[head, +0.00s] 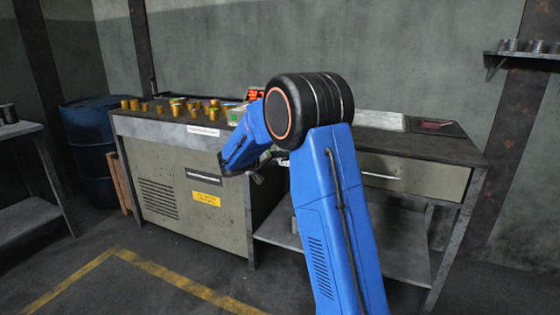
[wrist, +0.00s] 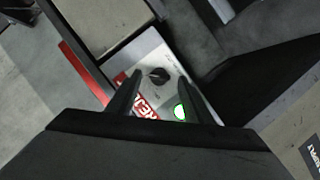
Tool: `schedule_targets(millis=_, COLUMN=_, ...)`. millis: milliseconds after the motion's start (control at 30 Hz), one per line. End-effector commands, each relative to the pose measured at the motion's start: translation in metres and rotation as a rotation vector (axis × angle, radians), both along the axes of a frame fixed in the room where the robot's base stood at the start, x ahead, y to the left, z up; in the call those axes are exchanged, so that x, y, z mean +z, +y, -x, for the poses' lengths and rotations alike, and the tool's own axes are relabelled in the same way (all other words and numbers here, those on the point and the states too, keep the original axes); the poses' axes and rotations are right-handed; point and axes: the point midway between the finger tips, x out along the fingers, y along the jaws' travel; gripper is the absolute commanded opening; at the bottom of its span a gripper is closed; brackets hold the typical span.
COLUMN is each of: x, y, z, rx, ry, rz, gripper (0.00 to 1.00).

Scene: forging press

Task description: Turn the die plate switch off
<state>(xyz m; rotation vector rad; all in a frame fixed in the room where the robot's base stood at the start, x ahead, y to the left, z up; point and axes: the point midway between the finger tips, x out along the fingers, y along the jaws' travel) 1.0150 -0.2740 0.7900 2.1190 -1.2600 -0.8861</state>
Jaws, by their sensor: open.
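In the wrist view, a light metal panel (wrist: 147,52) carries a black rotary knob (wrist: 159,76), a lit green lamp (wrist: 180,112) and a red label (wrist: 144,104) with white letters, partly covered. My gripper (wrist: 160,79) is open, its two dark fingers apart, with the knob appearing between the fingertips. I cannot tell whether the fingers touch it. The marks around the knob are too small to read. In the head view my gripper (head: 258,173) is small, beside the front of the bench; the knob cannot be made out there.
A long workbench (head: 440,149) with a cabinet front (head: 185,190) stands against the wall. Several brass-coloured pieces (head: 176,107) and a red-lit display (head: 256,94) are on top. A blue drum (head: 88,145) and another table (head: 20,128) stand left. The floor in front is open.

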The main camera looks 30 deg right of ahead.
Motion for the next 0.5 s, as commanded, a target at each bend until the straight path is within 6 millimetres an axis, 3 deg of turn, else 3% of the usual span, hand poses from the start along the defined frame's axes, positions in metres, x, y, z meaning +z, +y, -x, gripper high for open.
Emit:
schedule_targets(millis=467, x=-0.0031, y=-0.0108, z=-0.0044, rx=0.001, ry=0.0, rz=0.001, gripper=0.47)
schedule_targets(millis=500, x=-0.0031, y=-0.0108, z=-0.0044, rx=0.001, ry=0.0, rz=0.001, gripper=0.37)
